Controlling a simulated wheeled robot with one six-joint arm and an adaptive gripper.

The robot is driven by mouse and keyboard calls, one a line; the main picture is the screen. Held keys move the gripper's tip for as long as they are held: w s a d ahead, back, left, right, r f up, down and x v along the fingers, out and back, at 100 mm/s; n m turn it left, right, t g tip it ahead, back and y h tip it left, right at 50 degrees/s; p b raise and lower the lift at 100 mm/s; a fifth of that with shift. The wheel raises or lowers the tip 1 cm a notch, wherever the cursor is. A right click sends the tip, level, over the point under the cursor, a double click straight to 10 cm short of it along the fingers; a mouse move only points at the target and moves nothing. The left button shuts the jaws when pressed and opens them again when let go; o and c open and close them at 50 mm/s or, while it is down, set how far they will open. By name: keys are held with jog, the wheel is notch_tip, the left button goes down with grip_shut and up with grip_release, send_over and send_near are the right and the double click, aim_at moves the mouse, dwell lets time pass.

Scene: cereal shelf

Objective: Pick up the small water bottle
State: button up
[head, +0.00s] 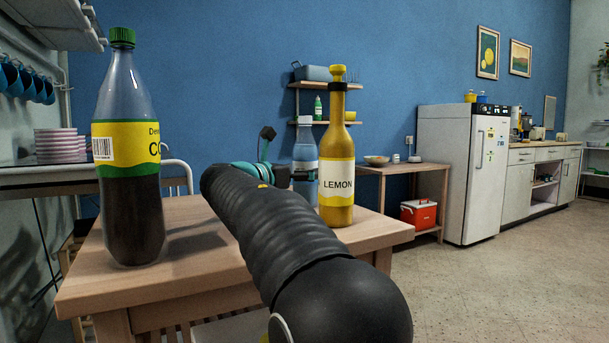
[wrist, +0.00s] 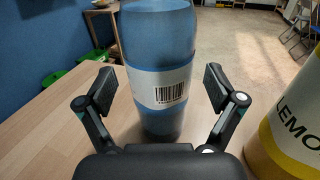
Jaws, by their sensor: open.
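The small water bottle (head: 305,150) stands upright on the wooden table, behind my arm in the head view and just left of the yellow lemon bottle. In the wrist view the water bottle (wrist: 157,50) is blue with a white barcode label, and its top is cut off by the frame. My gripper (wrist: 160,88) is open, with one finger on each side of the bottle and gaps showing between the pads and the bottle. In the head view my gripper (head: 294,174) is small and partly hidden by my arm.
The yellow lemon bottle (head: 337,165) stands close to the right of the water bottle; it also shows at the right of the wrist view (wrist: 295,120). A large cola bottle (head: 130,160) stands at the left of the table (head: 200,250).

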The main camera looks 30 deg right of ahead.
jog(key=shift+w+d, duration=0.3)
jog(key=shift+d, duration=0.3)
jog(key=shift+c, duration=0.2)
jog(key=c, duration=1.6)
jog(key=shift+r, duration=0.1)
